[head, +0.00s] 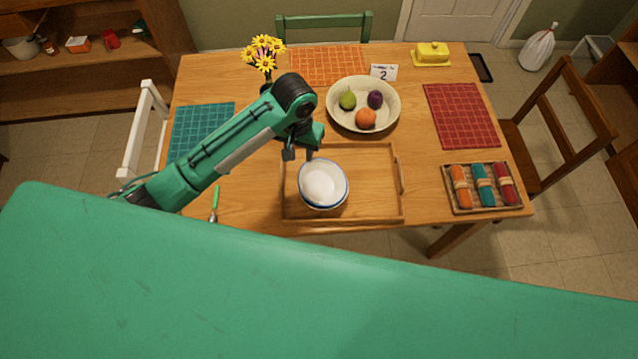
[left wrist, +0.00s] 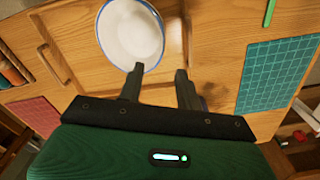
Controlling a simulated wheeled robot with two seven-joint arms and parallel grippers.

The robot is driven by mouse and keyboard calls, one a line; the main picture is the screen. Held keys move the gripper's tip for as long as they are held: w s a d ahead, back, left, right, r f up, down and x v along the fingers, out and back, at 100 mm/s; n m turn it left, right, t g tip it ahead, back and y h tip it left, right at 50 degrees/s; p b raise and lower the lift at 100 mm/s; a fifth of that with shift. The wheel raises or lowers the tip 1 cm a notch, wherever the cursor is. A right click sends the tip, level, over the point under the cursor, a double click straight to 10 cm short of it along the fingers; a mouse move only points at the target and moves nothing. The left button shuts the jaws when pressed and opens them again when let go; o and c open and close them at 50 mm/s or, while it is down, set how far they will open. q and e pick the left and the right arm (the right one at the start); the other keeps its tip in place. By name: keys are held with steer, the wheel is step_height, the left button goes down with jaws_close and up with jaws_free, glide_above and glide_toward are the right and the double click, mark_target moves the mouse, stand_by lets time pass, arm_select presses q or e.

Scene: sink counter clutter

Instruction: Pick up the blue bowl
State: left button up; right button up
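The bowl (head: 323,184) is white with a blue rim and sits upright on the wooden tray (head: 373,208) in the head view. It also shows at the top of the left wrist view (left wrist: 130,32). My left gripper (head: 299,154) is at the bowl's far left edge. In the left wrist view its two fingers (left wrist: 159,70) are apart, with one fingertip overlapping the bowl's rim in the picture. I cannot tell whether it touches. Nothing is gripped. My right gripper is not in view.
A cream fruit bowl (head: 341,121) stands behind the tray. Yellow flowers (head: 264,52) stand at the back left. A holder with rolled napkins (head: 480,208) lies at the right. Teal (head: 203,128) and red (head: 461,116) placemats lie on the table's sides.

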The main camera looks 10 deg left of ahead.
mark_target(300, 172)
arm_select(q)
step_height(300, 172, down, 6)
steer(key=shift+f+p, duration=0.1)
steer(key=shift+p, duration=0.45)
steer(key=shift+f+p, duration=0.45)
steer(key=shift+f, duration=0.15)
steer(key=f, duration=0.1)
steer(key=f+p, duration=0.1)
steer(key=f, duration=0.1)
steer(key=shift+w+a+f, duration=0.1)
steer(key=shift+w, duration=0.1)
steer(key=shift+f, duration=0.45)
jaws_close()
steer(key=shift+s+a+f, duration=0.1)
steer(key=shift+s+a, duration=0.05)
